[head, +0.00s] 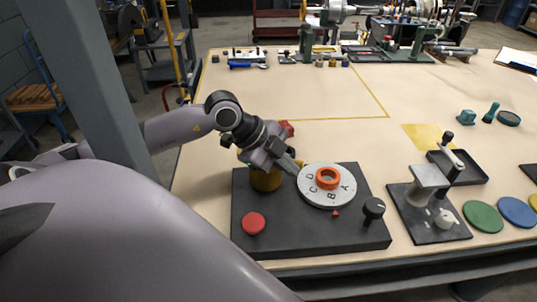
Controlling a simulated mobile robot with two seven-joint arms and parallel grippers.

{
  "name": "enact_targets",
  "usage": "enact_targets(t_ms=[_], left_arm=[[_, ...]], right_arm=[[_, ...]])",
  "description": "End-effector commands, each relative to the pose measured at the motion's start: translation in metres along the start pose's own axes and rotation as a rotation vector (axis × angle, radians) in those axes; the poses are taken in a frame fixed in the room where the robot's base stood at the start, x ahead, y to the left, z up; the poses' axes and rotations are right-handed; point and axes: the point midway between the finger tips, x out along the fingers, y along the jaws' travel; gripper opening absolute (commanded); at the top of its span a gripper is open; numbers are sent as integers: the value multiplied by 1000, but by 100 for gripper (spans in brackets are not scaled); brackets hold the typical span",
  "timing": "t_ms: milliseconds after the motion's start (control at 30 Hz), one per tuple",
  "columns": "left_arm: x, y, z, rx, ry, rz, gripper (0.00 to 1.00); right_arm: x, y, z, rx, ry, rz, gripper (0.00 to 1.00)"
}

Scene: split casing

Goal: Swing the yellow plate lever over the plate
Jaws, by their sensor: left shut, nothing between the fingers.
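A dark base plate (300,240) lies near the table's front edge. On it stands a mustard-yellow rounded part (265,181), partly hidden behind my left gripper; I cannot tell whether it belongs to the yellow lever. A white disc (341,192) with the letters A, B, C and D lies right of it, with an orange ring (328,178) at its centre. My left gripper (294,167) is shut and empty, pointing down to the right beside the disc's left edge. I cannot tell whether it touches anything. My right gripper is not in view.
The base also carries a red button (253,223) and a black knob (373,210). A red part (287,128) shows behind the gripper. To the right stands a small grey-and-white fixture (428,185), then green (483,216) and blue (517,211) discs. The table's middle is clear.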

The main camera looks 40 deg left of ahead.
Motion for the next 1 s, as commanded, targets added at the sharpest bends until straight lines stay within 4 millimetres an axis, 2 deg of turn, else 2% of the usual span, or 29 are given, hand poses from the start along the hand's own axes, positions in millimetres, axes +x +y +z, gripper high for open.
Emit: enact_targets(t_ms=[667, 833, 1000], left_arm=[[0, -1, 0, 0, -1, 0, 0], [-14, -1, 2, 1, -4, 0, 0], [-38, 0, 2, 1, -5, 0, 0]], right_arm=[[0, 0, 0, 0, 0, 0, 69], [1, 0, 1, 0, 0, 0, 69], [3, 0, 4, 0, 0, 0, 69]])
